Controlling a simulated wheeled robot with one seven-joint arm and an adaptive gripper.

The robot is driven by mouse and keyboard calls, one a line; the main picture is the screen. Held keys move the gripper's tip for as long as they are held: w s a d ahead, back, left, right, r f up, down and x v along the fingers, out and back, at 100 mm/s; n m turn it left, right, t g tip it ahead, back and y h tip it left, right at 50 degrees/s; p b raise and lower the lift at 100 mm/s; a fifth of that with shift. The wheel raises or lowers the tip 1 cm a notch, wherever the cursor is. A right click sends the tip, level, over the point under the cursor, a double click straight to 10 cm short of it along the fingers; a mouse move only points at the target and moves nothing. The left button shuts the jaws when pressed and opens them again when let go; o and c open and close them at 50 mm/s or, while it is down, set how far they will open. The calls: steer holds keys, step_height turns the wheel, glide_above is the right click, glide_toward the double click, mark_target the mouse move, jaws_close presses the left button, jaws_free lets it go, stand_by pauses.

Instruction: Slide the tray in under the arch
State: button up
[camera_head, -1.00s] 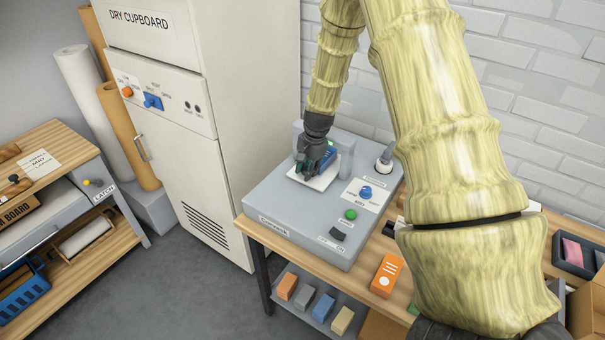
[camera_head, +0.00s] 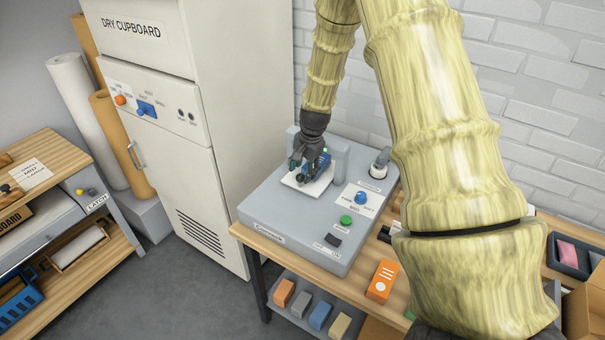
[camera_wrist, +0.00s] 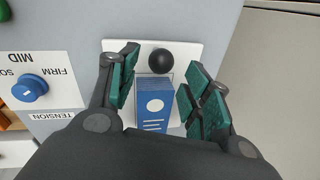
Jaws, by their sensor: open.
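The white tray (camera_head: 291,182) lies on top of the grey console, in front of the grey arch (camera_head: 341,158); how far its back end reaches in is hidden. In the wrist view the tray (camera_wrist: 192,52) carries a black knob (camera_wrist: 161,61) at its front end. A blue pack (camera_wrist: 154,100) with white marks lies behind the knob. My gripper (camera_wrist: 163,82) is open over the tray, its green-padded fingers to either side of the knob and pack. It also shows in the head view (camera_head: 301,168). Whether a fingertip touches the tray is unclear.
The console (camera_head: 287,215) stands on a wooden bench and has a blue tension dial (camera_head: 361,198), green button (camera_head: 346,221) and dark switch (camera_head: 333,240). A capped post (camera_head: 380,160) stands right of the arch. The dry cupboard (camera_head: 215,130) rises close on the left.

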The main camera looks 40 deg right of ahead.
step_height(320, 180, up, 9)
steer(key=s, duration=0.1)
steer(key=shift+s+d, duration=0.2)
steer(key=shift+s, duration=0.2)
stand_by(0.4)
